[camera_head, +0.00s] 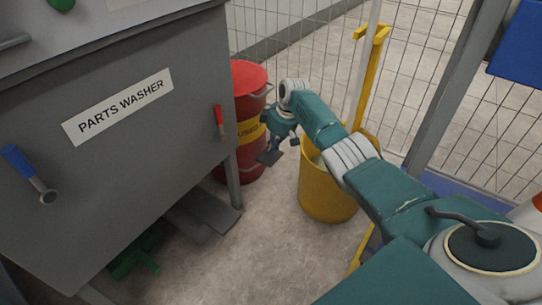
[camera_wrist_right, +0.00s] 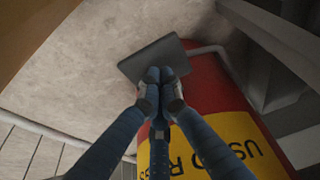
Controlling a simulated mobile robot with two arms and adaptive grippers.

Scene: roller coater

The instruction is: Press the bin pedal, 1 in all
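A red bin (camera_head: 250,82) with a yellow label stands just right of the parts washer; its lid looks closed. Its dark grey pedal (camera_head: 268,157) sticks out to the bin's right, and my right gripper (camera_head: 277,143) hangs close above it. In the right wrist view the pedal (camera_wrist_right: 150,57) lies just beyond the closed fingertips (camera_wrist_right: 160,74), which overlap its edge. The right fingers are together with nothing between them. I cannot tell whether they touch the pedal. My left gripper is not in view.
The parts washer (camera_head: 150,150) fills the left side. A yellow bucket (camera_head: 322,200) stands under my right arm, with a yellow-framed stand (camera_head: 372,60) behind it. Wire fencing (camera_head: 300,25) closes the back. Some floor (camera_head: 265,245) is clear in front.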

